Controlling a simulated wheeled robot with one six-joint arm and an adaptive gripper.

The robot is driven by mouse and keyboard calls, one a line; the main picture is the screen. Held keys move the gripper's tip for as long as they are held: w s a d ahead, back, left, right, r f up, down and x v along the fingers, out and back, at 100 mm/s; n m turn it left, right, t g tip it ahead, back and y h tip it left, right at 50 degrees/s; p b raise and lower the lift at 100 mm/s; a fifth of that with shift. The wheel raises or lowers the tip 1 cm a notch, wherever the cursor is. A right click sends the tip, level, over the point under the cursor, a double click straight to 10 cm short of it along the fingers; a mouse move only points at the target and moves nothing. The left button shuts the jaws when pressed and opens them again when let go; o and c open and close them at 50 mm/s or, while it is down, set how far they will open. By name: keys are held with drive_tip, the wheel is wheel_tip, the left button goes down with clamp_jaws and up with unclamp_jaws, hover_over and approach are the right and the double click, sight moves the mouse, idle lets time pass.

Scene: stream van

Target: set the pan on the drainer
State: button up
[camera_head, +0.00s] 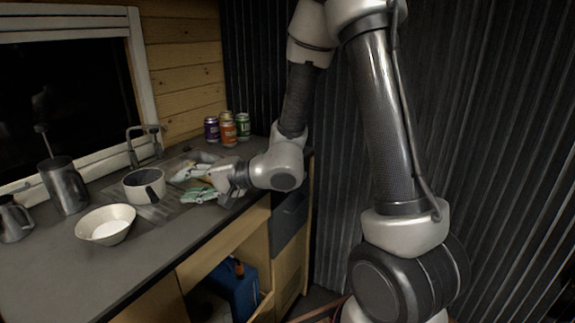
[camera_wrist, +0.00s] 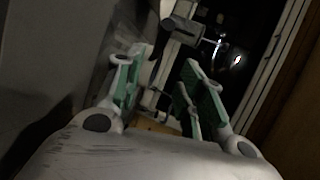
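The pan (camera_head: 138,181) is a pale, round, deep vessel with a dark handle on the side facing the camera. It stands upright at the left part of the grey ribbed drainer (camera_head: 168,210) beside the sink; I cannot tell whether its whole base is on the ribs. My gripper (camera_head: 183,186) is just right of the pan, low over the drainer and sink, pointing left. Its green-padded fingers are spread, and they also show apart in the wrist view (camera_wrist: 160,88) with nothing seen held between them. The gripper hides part of the sink and drainer.
A white bowl (camera_head: 106,226) stands left of the pan. A metal pot (camera_head: 64,188) and a small jug (camera_head: 14,220) stand farther left. The tap (camera_head: 146,145) rises behind the pan. Several cans (camera_head: 229,134) stand at the back right. The front left counter is clear.

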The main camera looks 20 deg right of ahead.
drive_tip(key=s+d+r+n+g+h, duration=0.1)
drive_tip(key=s+d+r+n+g, duration=0.15)
drive_tip(key=s, duration=0.55)
drive_tip(key=s+d+r+n+g+h, duration=0.15)
drive_tip(key=s+d+n+g, duration=0.25)
drive_tip(key=s, duration=0.4)
drive_tip(key=s+d+r+h, duration=0.2)
drive_tip(key=d+h, duration=0.1)
drive_tip(key=d, duration=0.5)
drive_tip(key=s+d+r+t+h, duration=0.1)
drive_tip(key=s+d+h, duration=0.1)
drive_tip(key=d, duration=0.6)
drive_tip(key=s+d+r+t+h, duration=0.1)
drive_tip(key=s+d+r+h, duration=0.1)
drive_tip(key=d+h, duration=0.3)
drive_tip(key=d, duration=0.3)
drive_tip(key=shift+s+d+r, duration=0.25)
drive_tip(key=shift+s+r, duration=0.05)
drive_tip(key=shift+r, duration=0.05)
